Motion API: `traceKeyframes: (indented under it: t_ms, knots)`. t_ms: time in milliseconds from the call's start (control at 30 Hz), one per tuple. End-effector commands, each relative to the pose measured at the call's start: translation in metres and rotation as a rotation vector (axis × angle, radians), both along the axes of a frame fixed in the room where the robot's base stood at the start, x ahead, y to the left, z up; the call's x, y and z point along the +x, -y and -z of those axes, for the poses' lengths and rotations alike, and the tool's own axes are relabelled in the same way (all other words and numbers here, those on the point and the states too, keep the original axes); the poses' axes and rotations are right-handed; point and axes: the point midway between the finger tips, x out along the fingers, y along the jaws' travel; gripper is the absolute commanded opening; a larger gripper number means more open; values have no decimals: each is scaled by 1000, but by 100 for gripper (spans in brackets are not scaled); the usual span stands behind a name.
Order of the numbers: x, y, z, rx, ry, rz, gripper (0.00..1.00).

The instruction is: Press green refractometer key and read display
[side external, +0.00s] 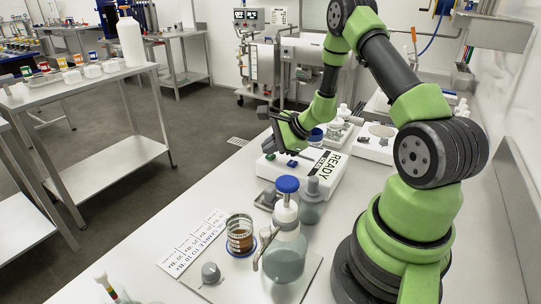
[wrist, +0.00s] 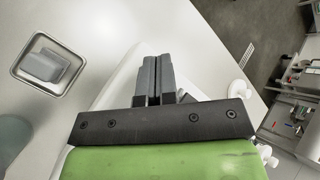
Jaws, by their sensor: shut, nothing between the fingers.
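The refractometer is a white box (side external: 318,182) on the white bench, with a display (side external: 327,163) reading READY in dark letters. Two small coloured spots show on its top left of the display, a blue one (side external: 292,163) and a dark, possibly green one (side external: 270,156); I cannot tell surely which is the green key. My gripper (side external: 291,152) is shut and empty, low over the box's left part; I cannot tell whether it touches. In the wrist view, my shut fingers (wrist: 158,68) reach over the box's pale edge (wrist: 122,72), and no key shows.
A metal tray (wrist: 18,68) holds a grey block (wrist: 42,66). A label strip (side external: 190,245) lies on the bench's left side.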

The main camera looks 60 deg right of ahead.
Motion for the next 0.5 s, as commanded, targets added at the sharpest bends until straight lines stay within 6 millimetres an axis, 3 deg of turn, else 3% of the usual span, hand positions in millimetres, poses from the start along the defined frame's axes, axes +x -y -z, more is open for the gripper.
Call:
traceKeyframes:
  t_ms: [500]
  knots:
    - [0,0,5,0,-1,-1,0]
